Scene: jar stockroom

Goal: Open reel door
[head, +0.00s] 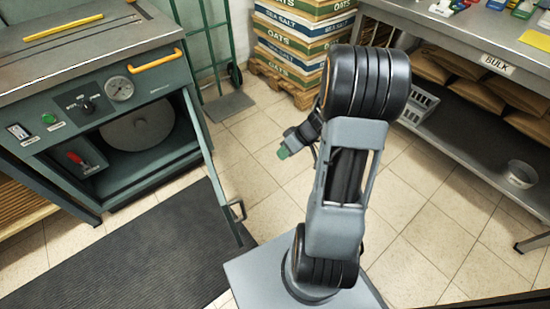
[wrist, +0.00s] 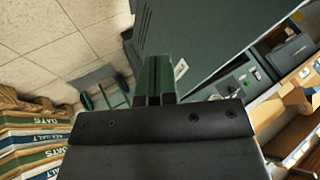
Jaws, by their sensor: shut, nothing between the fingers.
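The reel door (head: 212,160) is a dark green panel on the right side of the green machine's opening. It stands swung wide open, out from the machine's front. Its metal handle (head: 237,210) is near the door's free end, on the right-hand face. The grey round reel (head: 137,125) shows inside the open compartment. My gripper (head: 283,153) is to the right of the door, apart from the door and its handle, with nothing held. Its green fingers show shut together in the wrist view (wrist: 153,82).
A black mat (head: 120,255) lies before the machine. A green hand truck (head: 212,50) and stacked sacks (head: 300,45) stand behind. A steel table (head: 470,50) with a lower shelf is at right.

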